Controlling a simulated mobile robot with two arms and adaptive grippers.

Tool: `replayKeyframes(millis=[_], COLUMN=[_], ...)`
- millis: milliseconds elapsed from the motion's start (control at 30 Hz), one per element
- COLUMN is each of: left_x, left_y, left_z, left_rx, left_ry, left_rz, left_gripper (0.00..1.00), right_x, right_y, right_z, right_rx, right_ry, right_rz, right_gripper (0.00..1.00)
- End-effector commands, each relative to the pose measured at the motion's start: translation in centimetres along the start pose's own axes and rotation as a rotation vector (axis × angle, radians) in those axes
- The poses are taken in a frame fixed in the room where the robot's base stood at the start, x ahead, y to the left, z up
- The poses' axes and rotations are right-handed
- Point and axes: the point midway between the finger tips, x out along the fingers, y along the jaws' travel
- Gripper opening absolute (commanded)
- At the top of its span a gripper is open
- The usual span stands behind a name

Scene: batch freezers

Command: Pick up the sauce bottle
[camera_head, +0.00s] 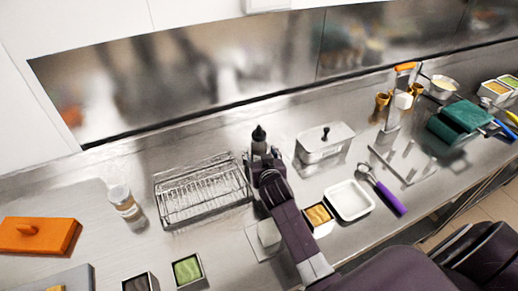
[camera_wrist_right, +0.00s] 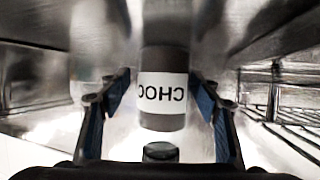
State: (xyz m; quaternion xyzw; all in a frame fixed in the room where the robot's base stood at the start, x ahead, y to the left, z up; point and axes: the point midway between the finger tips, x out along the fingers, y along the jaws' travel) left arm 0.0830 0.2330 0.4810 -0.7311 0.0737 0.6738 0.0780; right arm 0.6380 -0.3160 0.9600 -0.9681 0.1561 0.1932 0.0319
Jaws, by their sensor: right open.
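The sauce bottle (camera_head: 259,141) is dark with a black nozzle cap and stands upright on the steel counter near the back, just right of the wire rack. In the right wrist view the bottle (camera_wrist_right: 164,62) appears upside down, with a white label reading "CHOC". My right gripper (camera_head: 264,166) is at the near side of the bottle and hides its lower part in the head view. Its two blue-padded fingers (camera_wrist_right: 158,88) are open, one on each side of the bottle, with visible gaps. My left gripper is not in view.
The wire rack (camera_head: 203,192) lies close to the left of the bottle. A lidded steel container (camera_head: 323,148) stands to the right. A white tray (camera_head: 349,201) and a purple-handled scoop (camera_head: 384,193) lie nearer right. A clear jar (camera_head: 124,201) stands farther left.

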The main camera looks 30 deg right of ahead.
Motion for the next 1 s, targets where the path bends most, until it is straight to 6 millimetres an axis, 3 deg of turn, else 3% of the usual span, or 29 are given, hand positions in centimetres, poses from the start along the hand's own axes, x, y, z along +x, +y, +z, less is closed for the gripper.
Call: replayKeyframes(millis=[333,700,1000], left_x=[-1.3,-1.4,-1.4], left_y=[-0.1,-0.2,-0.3], left_z=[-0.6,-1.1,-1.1], left_rx=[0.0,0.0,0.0], left_ry=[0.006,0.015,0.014], left_rz=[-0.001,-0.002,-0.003], left_gripper=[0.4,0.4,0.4], right_x=[3.8,4.4,4.4], right_y=[-0.3,-0.3,-0.3], right_z=[-0.3,-0.2,-0.2], right_rx=[0.0,0.0,0.0], right_ry=[0.0,0.001,0.001], right_rz=[0.0,-0.001,-0.001], right_gripper=[0.57,0.57,0.24])
